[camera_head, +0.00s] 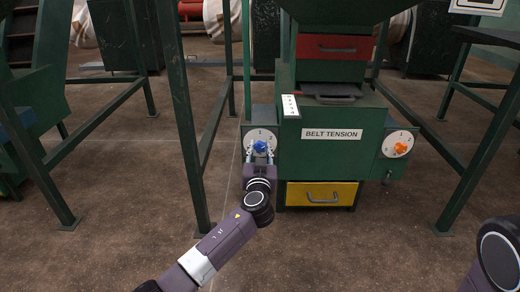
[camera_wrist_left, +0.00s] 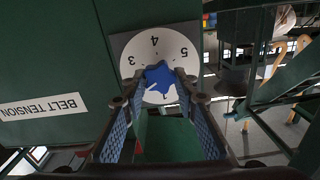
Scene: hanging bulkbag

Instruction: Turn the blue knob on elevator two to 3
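The blue knob (camera_head: 259,147) sits on a white numbered dial (camera_head: 249,136) at the left of the green machine. In the left wrist view the blue knob (camera_wrist_left: 158,76) is in front of the dial (camera_wrist_left: 184,45), whose numerals 3, 4 and 5 appear upside down. My left gripper (camera_head: 261,157) is at the knob from the front, and its fingers are apart. In the left wrist view the fingertips of this gripper (camera_wrist_left: 160,84) are on either side of the knob. Whether they touch it is unclear. The knob's pointer is partly hidden. My right gripper is out of view.
An orange knob (camera_head: 401,148) on a similar dial is at the machine's right. Between them is the BELT TENSION label (camera_head: 332,134), above a yellow drawer (camera_head: 322,194). Green frame legs (camera_head: 186,120) stand left of my left arm. The brown floor in front is open.

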